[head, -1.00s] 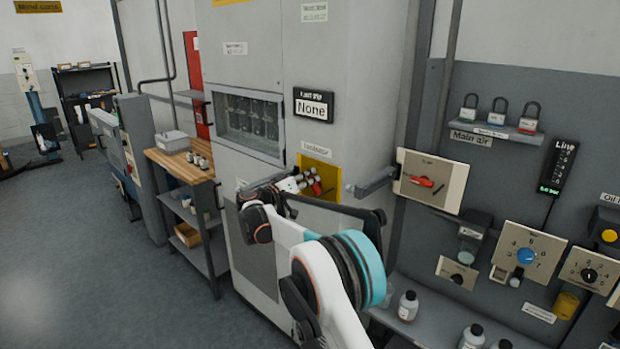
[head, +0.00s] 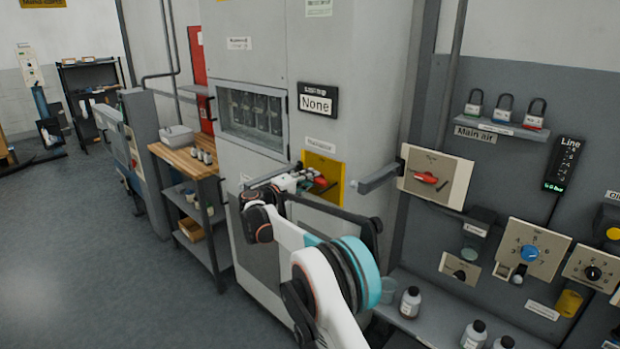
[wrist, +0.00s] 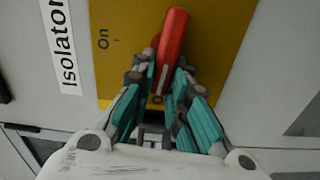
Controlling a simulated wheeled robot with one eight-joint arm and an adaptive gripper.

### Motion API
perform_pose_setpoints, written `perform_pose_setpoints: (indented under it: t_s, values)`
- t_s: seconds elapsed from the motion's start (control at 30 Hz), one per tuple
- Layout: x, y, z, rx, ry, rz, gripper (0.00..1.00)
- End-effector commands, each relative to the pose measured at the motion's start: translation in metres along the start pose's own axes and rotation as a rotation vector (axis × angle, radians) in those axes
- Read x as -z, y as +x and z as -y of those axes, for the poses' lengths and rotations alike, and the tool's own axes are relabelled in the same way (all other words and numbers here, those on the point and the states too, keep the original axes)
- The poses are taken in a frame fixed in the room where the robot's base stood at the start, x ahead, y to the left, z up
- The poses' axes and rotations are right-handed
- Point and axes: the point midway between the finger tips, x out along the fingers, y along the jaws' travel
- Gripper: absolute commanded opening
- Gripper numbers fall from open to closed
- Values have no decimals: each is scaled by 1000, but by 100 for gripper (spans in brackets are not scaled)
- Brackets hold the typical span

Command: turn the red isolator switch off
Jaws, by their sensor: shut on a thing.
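The red isolator handle (head: 320,182) sits on a yellow plate (head: 336,167) on the grey cabinet. In the wrist view the handle (wrist: 171,45) points up and slightly right, away from the "On" mark on the yellow plate (wrist: 129,24). My gripper (head: 306,181) is at the plate in the head view. In the wrist view my gripper's teal-padded fingers (wrist: 163,92) are shut on the handle's lower part, one on each side. A letter beneath the handle is mostly hidden by the fingers.
A bracket arm (head: 377,178) sticks out right of the plate. Beyond it is a panel with another red switch (head: 426,178), padlocks (head: 504,110) and dials. A wooden-topped bench (head: 180,158) stands left. A display (head: 317,102) reading "None" is above the plate.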

Motion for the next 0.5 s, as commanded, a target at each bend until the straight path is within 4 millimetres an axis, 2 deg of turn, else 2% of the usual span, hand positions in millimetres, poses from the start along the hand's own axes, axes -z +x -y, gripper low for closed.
perform_pose_setpoints:
  t_s: [0.5]
  values:
    - [1, -1, 4, 1, -114, -3, 0]
